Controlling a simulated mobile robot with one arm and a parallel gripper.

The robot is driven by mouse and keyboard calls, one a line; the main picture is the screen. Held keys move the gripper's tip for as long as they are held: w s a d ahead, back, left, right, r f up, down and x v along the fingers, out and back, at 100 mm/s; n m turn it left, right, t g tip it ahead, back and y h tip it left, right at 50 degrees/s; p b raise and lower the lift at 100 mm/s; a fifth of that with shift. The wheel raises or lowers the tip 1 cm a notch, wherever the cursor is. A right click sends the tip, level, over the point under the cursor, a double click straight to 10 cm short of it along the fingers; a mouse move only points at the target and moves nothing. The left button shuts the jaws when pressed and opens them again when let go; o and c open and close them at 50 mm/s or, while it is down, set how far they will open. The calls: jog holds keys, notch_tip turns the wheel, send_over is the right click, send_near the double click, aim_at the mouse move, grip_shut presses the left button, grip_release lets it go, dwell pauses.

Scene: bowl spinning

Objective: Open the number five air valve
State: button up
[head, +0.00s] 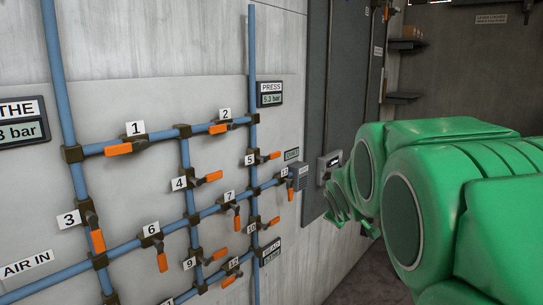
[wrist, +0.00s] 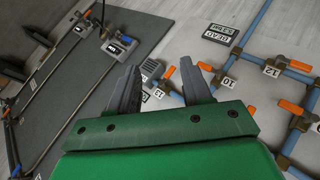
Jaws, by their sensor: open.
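The number 5 valve (head: 268,157) is on the blue pipework in the head view, at the right vertical pipe. Its orange handle sticks out to the right, roughly level, beside the white 5 label (head: 250,160). I cannot make out this valve in the wrist view. My gripper (wrist: 157,72) is open in the wrist view, with two dark fingers apart and nothing between them. In the head view my green arm reaches in from the right, and its end is to the right of valve 5, apart from it. The fingertips are hard to make out there.
Several other orange-handled valves surround it, including valve 2 (head: 219,128) above, valve 7 (head: 237,216) below left and valve 13 (head: 290,189) below right. A PRESS display (head: 270,94) hangs above.

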jog(key=w+a+r+n+t, duration=0.1)
jog(key=w+r+n+t, duration=0.15)
jog(key=w, duration=0.45)
jog(key=n+t+y, duration=0.4)
jog(key=n+y, duration=0.5)
jog(key=n, duration=0.2)
send_near(275, 156)
jog(key=w, duration=0.4)
jog(key=shift+w+a+r+g, duration=0.1)
jog(key=shift+w+a+g, duration=0.2)
jog(key=shift+a, duration=0.45)
jog(key=shift+x, duration=3.85)
grip_shut()
